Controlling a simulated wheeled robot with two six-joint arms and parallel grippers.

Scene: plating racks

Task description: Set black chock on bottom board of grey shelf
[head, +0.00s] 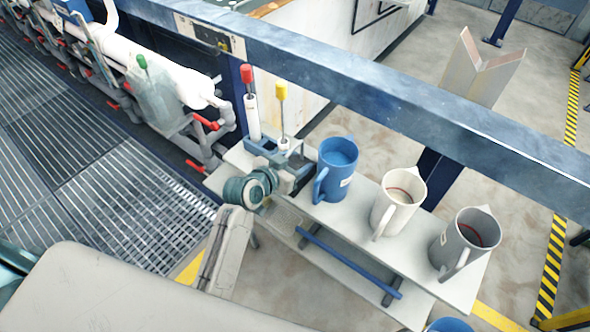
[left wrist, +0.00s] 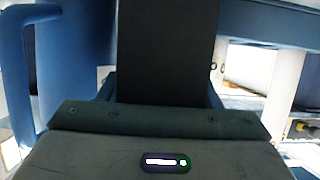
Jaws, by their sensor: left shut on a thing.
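The grey shelf (head: 350,222) stands right of centre in the head view, with jugs on its top board. Its lower board (head: 345,277) shows partly below. My left gripper (head: 293,182) is at the left part of the top board, beside a blue jug (head: 338,168). In the left wrist view, a black block, the black chock (left wrist: 166,50), stands up between the fingers, and the gripper is shut on it. In the head view the chock is mostly hidden by the gripper and hard to make out. My right gripper is not in view.
A white jug (head: 398,203) and a grey jug (head: 466,243) stand farther right on the top board. Red- and yellow-capped bottles (head: 282,118) stand behind the gripper. A blue bar (head: 348,262) runs along the shelf. A blue rail (head: 400,95) crosses behind.

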